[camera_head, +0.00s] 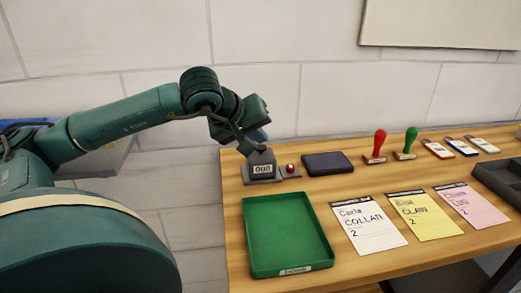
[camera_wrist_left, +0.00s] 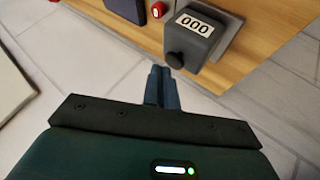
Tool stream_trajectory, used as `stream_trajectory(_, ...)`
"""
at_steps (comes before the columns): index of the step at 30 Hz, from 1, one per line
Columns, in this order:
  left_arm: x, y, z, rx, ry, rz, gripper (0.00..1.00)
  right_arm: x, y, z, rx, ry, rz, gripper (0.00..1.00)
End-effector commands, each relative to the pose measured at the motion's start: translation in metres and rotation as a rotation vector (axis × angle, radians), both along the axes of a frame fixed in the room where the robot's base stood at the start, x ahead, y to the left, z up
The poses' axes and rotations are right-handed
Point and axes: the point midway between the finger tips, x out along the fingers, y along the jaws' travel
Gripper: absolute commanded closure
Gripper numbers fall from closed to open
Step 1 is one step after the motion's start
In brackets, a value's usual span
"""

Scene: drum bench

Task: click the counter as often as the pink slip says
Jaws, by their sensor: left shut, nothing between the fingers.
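The grey counter (camera_head: 262,167) stands at the back left of the wooden bench, its display reading 000. It also shows in the left wrist view (camera_wrist_left: 196,26), with a dark rounded knob (camera_wrist_left: 178,60) on the side nearest my fingers. My left gripper (camera_head: 243,144) is shut and empty, close above the counter. In the left wrist view its fingertips (camera_wrist_left: 160,70) appear just beside the knob; I cannot tell whether they touch. The pink slip (camera_head: 467,210) lies at the right of three slips and carries handwriting and a 2. My right gripper is not in view.
A red button (camera_head: 291,171) and a dark pad (camera_head: 328,164) sit right of the counter. A green tray (camera_head: 249,230), a white slip (camera_head: 368,235) and a yellow slip (camera_head: 425,222) lie in front. Red (camera_head: 378,142) and green (camera_head: 410,139) stamps stand behind.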

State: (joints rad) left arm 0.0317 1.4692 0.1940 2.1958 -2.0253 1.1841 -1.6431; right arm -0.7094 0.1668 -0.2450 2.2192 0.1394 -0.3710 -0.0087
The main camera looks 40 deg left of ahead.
Motion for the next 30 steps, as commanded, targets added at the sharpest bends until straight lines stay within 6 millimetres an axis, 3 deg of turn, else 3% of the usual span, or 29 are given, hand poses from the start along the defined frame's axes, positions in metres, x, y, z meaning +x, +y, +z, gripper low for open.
stream_trajectory(30, 0.0000, 0.0003, -0.0056, 0.001, 0.000, 0.001, 1.00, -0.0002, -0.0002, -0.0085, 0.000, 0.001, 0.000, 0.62)
